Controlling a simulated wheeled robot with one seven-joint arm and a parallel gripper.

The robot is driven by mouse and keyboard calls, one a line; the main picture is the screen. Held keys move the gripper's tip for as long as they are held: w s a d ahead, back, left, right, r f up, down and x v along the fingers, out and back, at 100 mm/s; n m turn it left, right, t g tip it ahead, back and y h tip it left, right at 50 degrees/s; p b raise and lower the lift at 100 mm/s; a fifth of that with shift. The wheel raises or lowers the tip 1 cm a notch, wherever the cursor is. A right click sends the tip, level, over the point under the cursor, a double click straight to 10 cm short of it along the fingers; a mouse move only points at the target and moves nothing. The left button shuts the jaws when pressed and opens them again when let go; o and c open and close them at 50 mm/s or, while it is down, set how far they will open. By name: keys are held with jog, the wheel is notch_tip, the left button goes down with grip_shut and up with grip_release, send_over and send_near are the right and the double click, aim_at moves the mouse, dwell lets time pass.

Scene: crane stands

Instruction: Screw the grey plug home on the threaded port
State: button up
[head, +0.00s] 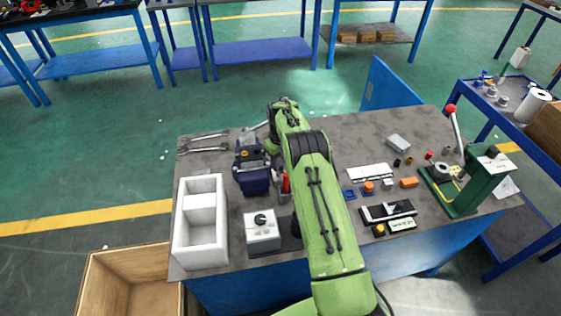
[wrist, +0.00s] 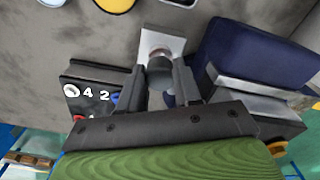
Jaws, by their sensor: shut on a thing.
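In the wrist view my gripper (wrist: 165,82) is shut on the grey plug (wrist: 160,72), a short grey cylinder between the two dark fingers. The plug's far end is close to the threaded port (wrist: 159,52), a pinkish metal ring on a pale grey block (wrist: 172,41). The plug looks roughly in line with the port; I cannot tell whether the threads are engaged. In the head view my green arm hides the gripper, the plug and the port.
A blue vise (wrist: 245,55) stands close on the right in the wrist view; it also shows in the head view (head: 256,181). A white bin (head: 201,259) and a green press (head: 482,183) stand on the bench.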

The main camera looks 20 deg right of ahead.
jog(key=shift+f+b, duration=0.65)
jog(key=shift+f, duration=0.25)
jog(key=m, duration=0.5)
jog(key=shift+m, duration=0.3)
jog(key=shift+m+b, duration=0.45)
jog(key=shift+m, duration=0.55)
jog(key=m, duration=0.2)
jog(key=shift+m, duration=0.4)
jog(key=m, duration=0.5)
jog(key=shift+b, duration=0.35)
